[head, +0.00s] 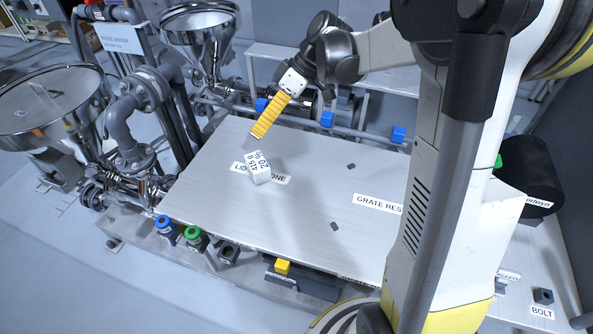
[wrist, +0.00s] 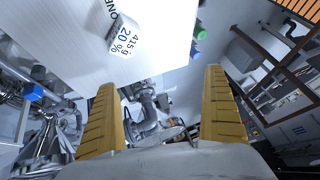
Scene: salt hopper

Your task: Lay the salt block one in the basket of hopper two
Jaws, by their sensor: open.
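A white salt block (head: 257,167) printed with "415 g" and "20 %" stands on the grey table, partly over the "LID ZONE" label. It also shows in the wrist view (wrist: 124,40), at the upper left. My gripper (head: 259,134) is open and empty, above the table and apart from the block, just beyond it in the head view. In the wrist view its yellow fingers (wrist: 160,79) are spread wide. Two steel funnel hoppers stand at the left, one near (head: 45,98) and one farther back (head: 198,18). I cannot tell which is hopper two, and no basket is clearly visible.
The table (head: 310,215) is mostly clear, with small dark pieces and a "GRATE REST" label (head: 377,203). Pipes (head: 125,115) and a sign (head: 120,38) stand near the hoppers. Blue (head: 166,228) and green (head: 194,237) capped items sit below the front edge. A black cylinder (head: 532,172) lies right.

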